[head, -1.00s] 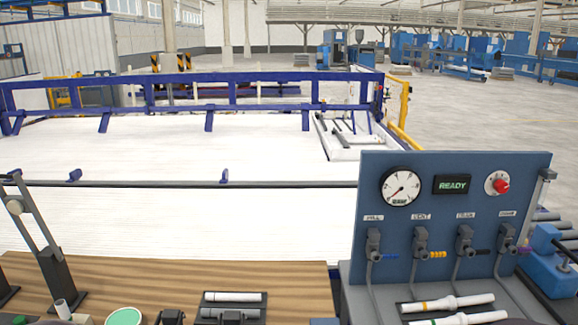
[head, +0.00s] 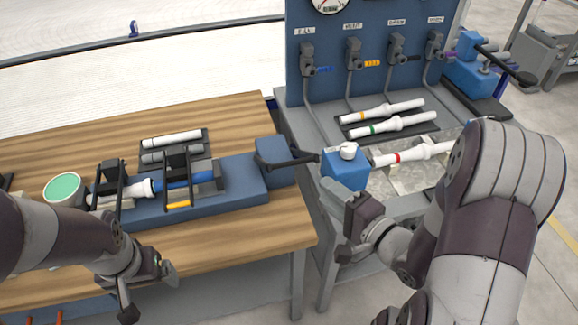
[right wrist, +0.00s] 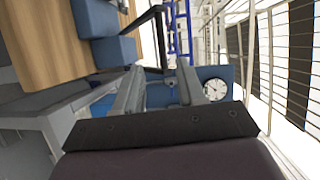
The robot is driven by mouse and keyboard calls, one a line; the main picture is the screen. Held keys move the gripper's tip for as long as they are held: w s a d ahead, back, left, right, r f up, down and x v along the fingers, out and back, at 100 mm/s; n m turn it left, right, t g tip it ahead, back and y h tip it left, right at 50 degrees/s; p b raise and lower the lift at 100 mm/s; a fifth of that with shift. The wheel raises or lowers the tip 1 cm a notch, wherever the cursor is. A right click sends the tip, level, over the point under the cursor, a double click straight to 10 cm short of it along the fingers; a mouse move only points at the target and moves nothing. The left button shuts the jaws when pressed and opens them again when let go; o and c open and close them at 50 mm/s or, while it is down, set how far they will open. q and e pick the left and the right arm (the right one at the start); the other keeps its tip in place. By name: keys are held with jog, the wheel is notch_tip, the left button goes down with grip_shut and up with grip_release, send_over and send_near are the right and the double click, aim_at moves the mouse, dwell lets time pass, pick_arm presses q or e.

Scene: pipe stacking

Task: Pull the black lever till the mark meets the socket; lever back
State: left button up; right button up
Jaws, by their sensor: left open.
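The black lever (head: 292,161) sticks out to the right from a blue block (head: 274,154) at the right end of the blue bench fixture; it also shows in the right wrist view (right wrist: 157,14). In the fixture, a white pipe with a flared socket end (head: 140,188) lies against a blue part (head: 190,179) under black clamp frames. I cannot make out the mark. My right gripper (head: 338,226) is open and empty, just below and right of the lever's tip, not touching it. My left gripper (head: 150,292) is open and empty in front of the bench.
A blue box with a white knob (head: 346,166) stands beside my right gripper. White pipes (head: 388,118) lie on the grey side table below a valve panel (head: 375,45). A green disc (head: 62,188) and a pipe rack (head: 172,146) are on the wooden bench.

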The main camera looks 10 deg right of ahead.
aim_at(293, 161)
jog(key=shift+m, duration=0.3)
jog(key=x, duration=1.2)
jog(key=shift+w, duration=0.45)
grip_shut()
